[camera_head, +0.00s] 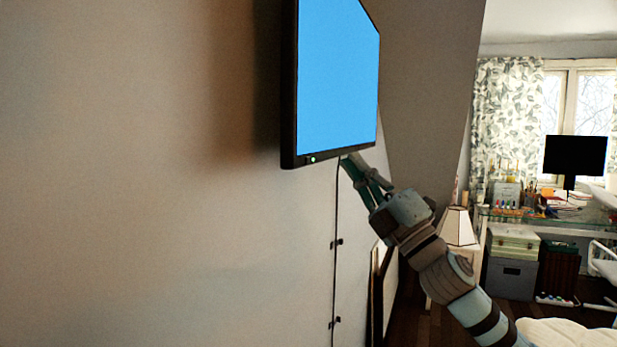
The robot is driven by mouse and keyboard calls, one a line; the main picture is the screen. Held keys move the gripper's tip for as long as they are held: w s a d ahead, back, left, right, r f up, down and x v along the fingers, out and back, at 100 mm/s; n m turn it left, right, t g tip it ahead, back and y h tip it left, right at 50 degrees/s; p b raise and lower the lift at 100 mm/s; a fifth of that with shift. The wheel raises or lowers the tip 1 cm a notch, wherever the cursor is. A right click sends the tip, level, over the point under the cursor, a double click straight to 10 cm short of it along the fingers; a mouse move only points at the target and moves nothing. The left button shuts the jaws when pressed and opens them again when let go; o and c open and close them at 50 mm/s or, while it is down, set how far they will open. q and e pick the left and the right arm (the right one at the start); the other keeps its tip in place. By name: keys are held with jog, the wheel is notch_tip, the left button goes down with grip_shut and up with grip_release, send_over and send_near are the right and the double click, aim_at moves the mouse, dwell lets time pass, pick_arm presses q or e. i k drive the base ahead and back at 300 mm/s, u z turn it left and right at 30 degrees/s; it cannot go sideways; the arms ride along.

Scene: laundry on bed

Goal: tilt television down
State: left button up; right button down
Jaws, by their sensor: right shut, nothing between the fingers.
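The television (338,78) is mounted on the wall at the upper middle, with a bright blue screen and a black frame. Its top is cut off by the picture's edge. My right gripper (352,162) comes up from the lower right. It is shut and empty, with its fingertips at the television's bottom edge. The fingertips are partly hidden there, so I cannot tell whether they touch the frame or lie behind it. My left gripper is not in view.
A black cable (335,245) runs down the wall below the television. A lamp (457,228) stands behind my right arm. A desk with a black monitor (575,155) and storage boxes (512,262) are at the right. The wall (130,180) at left is bare.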

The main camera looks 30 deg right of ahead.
aim_at(330, 51)
jog(key=k, duration=0.5)
jog(key=z, duration=1.8)
jog(key=i, duration=1.05)
jog(key=u, duration=0.95)
